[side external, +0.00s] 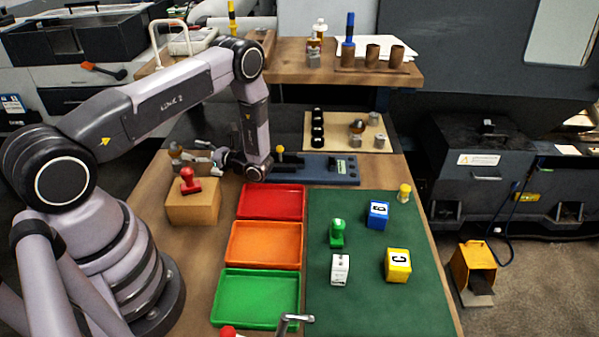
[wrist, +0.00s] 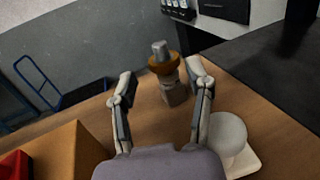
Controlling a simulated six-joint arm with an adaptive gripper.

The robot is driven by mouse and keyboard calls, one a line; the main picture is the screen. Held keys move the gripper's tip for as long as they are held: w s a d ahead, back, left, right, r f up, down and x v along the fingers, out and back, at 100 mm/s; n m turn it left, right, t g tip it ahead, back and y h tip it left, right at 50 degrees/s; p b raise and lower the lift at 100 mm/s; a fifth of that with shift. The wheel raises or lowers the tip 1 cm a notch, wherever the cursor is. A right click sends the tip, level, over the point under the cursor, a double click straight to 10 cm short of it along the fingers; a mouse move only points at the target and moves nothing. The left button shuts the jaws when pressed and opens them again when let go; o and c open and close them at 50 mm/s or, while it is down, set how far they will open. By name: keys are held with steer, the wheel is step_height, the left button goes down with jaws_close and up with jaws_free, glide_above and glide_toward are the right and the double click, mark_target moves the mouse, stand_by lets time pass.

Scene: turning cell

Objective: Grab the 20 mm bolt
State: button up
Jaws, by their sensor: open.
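My gripper (wrist: 161,76) is open and empty, held low over the wooden bench. It also shows in the side external view (side external: 221,158), pointing left. Ahead of its fingers in the wrist view stands a piece with a grey cylinder on top, a brown-orange collar and a grey block-like base (wrist: 172,93). It is upright, between the finger lines, and appears untouched. I cannot tell whether it is the 20 mm bolt, as no size marking is legible. Other small grey metal pieces (side external: 381,142) stand on the tan board at the back right.
A pale dome on a light base (wrist: 228,133) is close by the right finger. A cardboard box (side external: 193,207) with a red stamp (side external: 189,181) stands nearby. Red (side external: 271,202), orange (side external: 263,245) and green (side external: 256,299) trays lie in front. A blue-grey fixture (side external: 315,169) is to the right.

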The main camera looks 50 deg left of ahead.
mark_target(176, 146)
steer(key=x, duration=0.7)
steer(key=shift+s+a, duration=0.1)
steer(key=shift+a, duration=0.05)
jaws_close()
